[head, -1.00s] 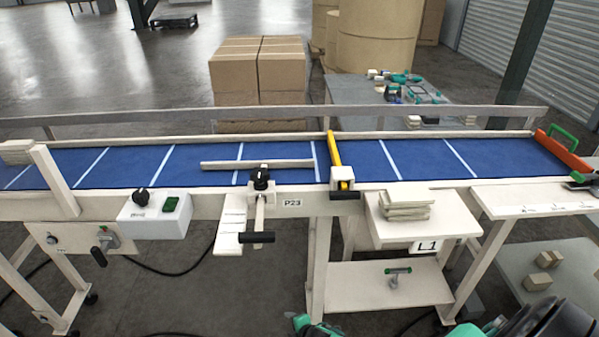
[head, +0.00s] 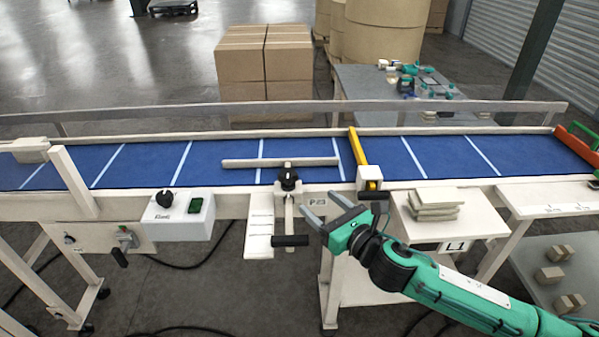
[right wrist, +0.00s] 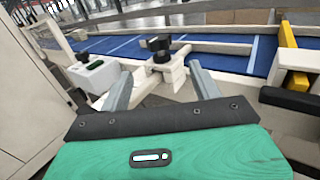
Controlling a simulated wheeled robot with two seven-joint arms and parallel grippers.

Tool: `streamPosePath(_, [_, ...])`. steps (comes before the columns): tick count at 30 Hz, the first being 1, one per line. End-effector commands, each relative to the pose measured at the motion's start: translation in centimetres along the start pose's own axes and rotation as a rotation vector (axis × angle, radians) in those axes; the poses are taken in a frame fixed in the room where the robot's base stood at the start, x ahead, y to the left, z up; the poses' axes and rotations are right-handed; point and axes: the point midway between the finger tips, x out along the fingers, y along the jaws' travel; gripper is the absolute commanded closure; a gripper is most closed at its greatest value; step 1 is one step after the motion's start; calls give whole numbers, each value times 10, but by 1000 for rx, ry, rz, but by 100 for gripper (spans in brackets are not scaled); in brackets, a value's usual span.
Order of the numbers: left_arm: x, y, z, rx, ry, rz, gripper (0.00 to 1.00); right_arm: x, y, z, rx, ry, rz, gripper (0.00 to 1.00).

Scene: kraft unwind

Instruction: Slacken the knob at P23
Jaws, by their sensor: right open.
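The black knob (head: 289,179) at P23 sits on a white clamp block at the near edge of the blue conveyor, just left of the P23 label (head: 316,204). In the right wrist view the knob (right wrist: 159,45) shows ahead, beyond and between the fingertips. My right gripper (head: 321,206) is open and empty, right of and below the knob in the head view, partly over the label. Its two grey fingers also show in the right wrist view (right wrist: 160,82), apart from the knob. My left gripper is not in view.
A black-ended handle (head: 290,240) sticks out below the knob. A white box (head: 178,214) with another black knob stands to the left. A yellow bar (head: 358,148) crosses the belt on the right. A shelf with stacked pale pieces (head: 435,204) is beside my right arm.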

Motion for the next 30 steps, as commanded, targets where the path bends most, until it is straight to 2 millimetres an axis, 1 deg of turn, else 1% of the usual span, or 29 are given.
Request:
streamPosePath(1, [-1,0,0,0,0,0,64,0,2,4,-14,-5,4,36])
streamPosePath(4, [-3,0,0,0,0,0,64,7,3,5,-17,-6,5,36])
streamPosePath(7, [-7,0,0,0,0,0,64,20,2,6,-15,-6,5,36])
streamPosePath(21, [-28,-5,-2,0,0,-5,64,106,3,6,-13,-6,5,36])
streamPosePath(27, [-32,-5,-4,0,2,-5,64,129,3,4,-13,-4,5,36])
streamPosePath(30, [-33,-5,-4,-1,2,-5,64,134,3,4,-14,-4,5,36])
